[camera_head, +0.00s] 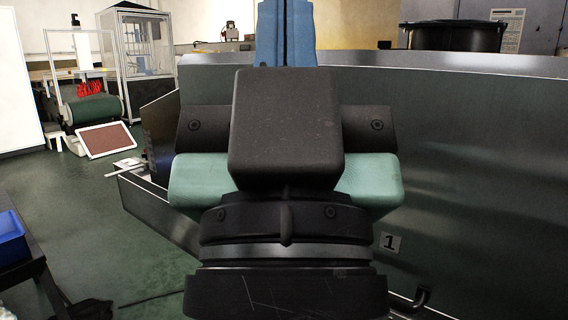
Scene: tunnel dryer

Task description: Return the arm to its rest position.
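My arm fills the middle of the head view. A dark block with pale green parts on both sides sits above dark round joints. A blue upright piece (286,35) rises behind the dark block to the top edge. I cannot tell whether it is part of my arm or a separate thing. No gripper fingertips can be made out, so whether the gripper is open, shut or holding something is not shown.
A blue bin (12,238) sits on a dark table at left. Green floor (90,215) is open between.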

